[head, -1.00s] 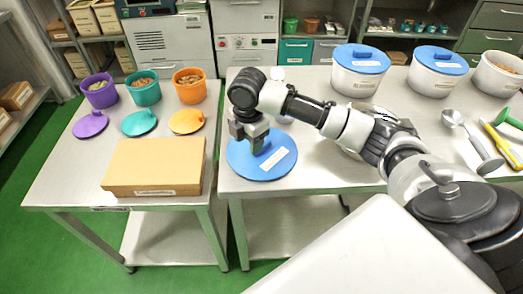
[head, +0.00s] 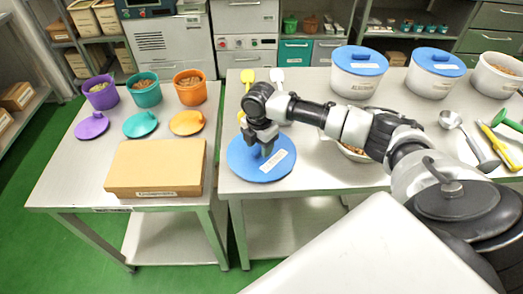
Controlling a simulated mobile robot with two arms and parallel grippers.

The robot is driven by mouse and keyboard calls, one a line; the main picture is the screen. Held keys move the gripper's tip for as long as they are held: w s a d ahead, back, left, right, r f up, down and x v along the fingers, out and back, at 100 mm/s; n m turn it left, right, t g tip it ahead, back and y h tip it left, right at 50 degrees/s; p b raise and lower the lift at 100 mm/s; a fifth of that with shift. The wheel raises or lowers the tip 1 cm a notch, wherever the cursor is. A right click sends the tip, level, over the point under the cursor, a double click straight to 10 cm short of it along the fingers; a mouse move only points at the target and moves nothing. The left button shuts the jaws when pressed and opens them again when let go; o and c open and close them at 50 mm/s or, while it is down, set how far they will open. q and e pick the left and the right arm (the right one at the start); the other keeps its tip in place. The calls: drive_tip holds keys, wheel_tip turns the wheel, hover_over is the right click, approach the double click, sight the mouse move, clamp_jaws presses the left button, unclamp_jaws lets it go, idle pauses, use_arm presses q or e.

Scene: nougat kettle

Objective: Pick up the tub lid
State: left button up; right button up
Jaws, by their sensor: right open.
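The tub lid is a round blue disc (head: 246,172) with a white label, lying flat at the left front corner of the right table. My right gripper (head: 262,148) points down over the middle of this lid with its jaws open. The fingers cover the lid's centre, so its knob is mostly hidden, and I cannot tell whether they touch it. Two white tubs (head: 358,84) with matching blue lids stand at the back of the table. An open white tub (head: 497,78) stands at the far right. My left gripper is not in view.
A bowl (head: 352,152) sits partly under my right arm. Yellow (head: 247,77) and white (head: 277,76) utensils lie behind the wrist. A scoop (head: 470,135) lies at right. The left table holds a cardboard box (head: 157,168), coloured pots and small lids, beyond a gap.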

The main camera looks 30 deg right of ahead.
drive_tip(key=shift+f, duration=0.6)
clamp_jaws()
drive_tip(key=shift+r, duration=0.1)
